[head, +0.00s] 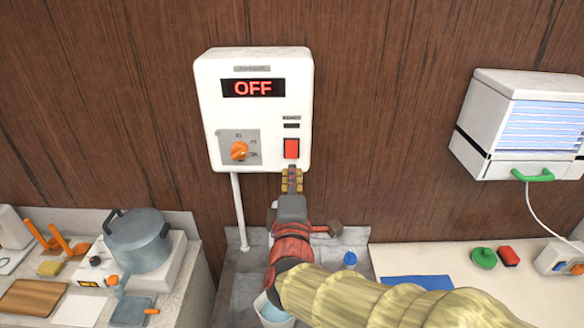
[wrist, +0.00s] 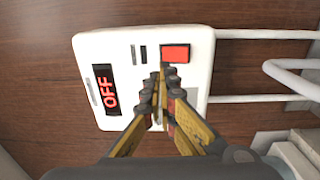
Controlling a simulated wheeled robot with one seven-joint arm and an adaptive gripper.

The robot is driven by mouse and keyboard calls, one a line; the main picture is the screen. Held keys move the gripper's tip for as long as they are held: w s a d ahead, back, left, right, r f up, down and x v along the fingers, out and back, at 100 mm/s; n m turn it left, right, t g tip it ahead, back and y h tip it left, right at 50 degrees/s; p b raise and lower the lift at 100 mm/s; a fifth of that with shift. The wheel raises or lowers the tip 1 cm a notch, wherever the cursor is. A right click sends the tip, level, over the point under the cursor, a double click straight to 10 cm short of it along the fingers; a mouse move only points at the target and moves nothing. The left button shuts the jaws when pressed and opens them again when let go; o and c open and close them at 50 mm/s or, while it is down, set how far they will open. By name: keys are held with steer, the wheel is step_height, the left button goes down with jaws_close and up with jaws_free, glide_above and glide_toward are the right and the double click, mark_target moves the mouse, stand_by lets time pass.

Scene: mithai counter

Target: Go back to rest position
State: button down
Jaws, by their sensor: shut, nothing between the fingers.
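My gripper (head: 291,180) is shut and empty, its fingertips just below the red rocker switch (head: 291,148) on a white wall box (head: 220,85). The box has a display (head: 253,88) reading OFF and an orange knob (head: 239,151). In the wrist view, my gripper (wrist: 159,85) points at the box, with its fingertips close beside the red switch (wrist: 175,53). I cannot tell whether the fingertips touch the box. My arm reaches up from the lower right of the head view.
A pot (head: 138,240) stands on a cooker on the left counter. A white wall unit (head: 520,125) with a green handle hangs at right. Bare wood wall surrounds the box.

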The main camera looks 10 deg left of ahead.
steer(key=shift+s+d+r, duration=0.1)
steer(key=shift+s+d, duration=0.1)
steer(key=shift+s, duration=0.5)
